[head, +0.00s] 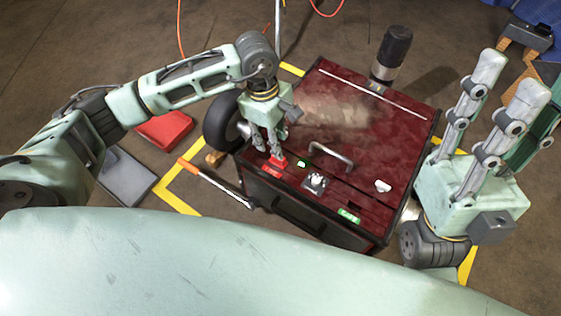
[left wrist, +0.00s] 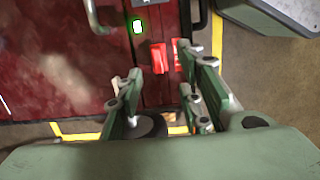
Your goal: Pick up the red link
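A small red piece, apparently the red link (head: 278,161), sits on the left front part of the dark red box top. It also shows in the left wrist view (left wrist: 158,58), with a second flat red patch (left wrist: 179,55) beside it. My left gripper (head: 270,157) points down over it. In the wrist view its fingers stand apart on both sides of the red pieces, so it is open; I cannot tell if a finger touches the link. My right gripper (head: 508,90) is open and empty, fingers pointing up, at the right of the box.
A red case (head: 163,130) and an orange-handled bar (head: 215,183) lie at the left.

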